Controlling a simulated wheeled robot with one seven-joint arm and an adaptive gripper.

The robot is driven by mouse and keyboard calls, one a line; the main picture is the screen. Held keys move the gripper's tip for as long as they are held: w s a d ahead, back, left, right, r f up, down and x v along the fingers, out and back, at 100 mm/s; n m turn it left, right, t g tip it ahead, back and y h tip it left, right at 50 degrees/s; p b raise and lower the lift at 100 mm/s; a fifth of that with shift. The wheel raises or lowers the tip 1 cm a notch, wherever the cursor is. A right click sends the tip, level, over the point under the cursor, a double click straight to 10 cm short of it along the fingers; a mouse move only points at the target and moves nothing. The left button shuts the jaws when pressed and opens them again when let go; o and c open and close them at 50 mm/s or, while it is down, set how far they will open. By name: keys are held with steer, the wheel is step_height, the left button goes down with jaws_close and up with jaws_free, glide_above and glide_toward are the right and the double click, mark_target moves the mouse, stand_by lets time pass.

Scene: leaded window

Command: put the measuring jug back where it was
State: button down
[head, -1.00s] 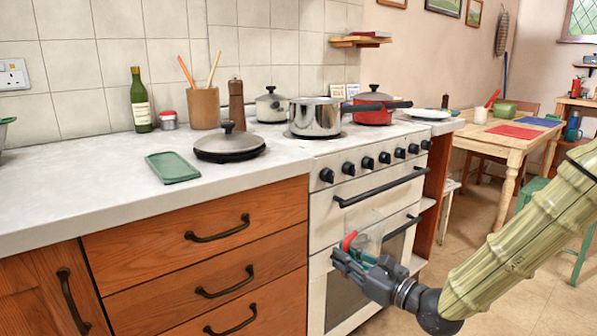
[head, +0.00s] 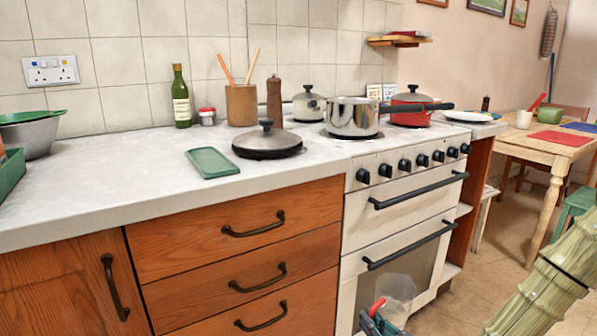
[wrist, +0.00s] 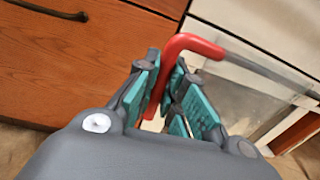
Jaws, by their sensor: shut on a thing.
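The measuring jug (head: 397,292) is clear with a red handle. It shows low in front of the oven door in the head view. In the wrist view its red handle (wrist: 192,43) runs between the teal finger pads, and its clear body (wrist: 240,95) is to the right. My gripper (head: 377,325) is shut on the handle, partly cut off by the bottom edge of the head view. It also shows in the wrist view (wrist: 166,88). The jug is held in the air, well below the countertop.
The pale countertop (head: 95,190) has a green tray (head: 212,163), a lidded pan (head: 267,142), a bottle (head: 181,98) and a utensil pot (head: 241,105). A steel pot (head: 352,117) and others stand on the cooker. A colander and bowl (head: 30,135) are at far left. Bare counter lies at front left.

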step_height(320, 180, up, 25)
steer(key=p, duration=3.2)
steer(key=shift+p, duration=0.4)
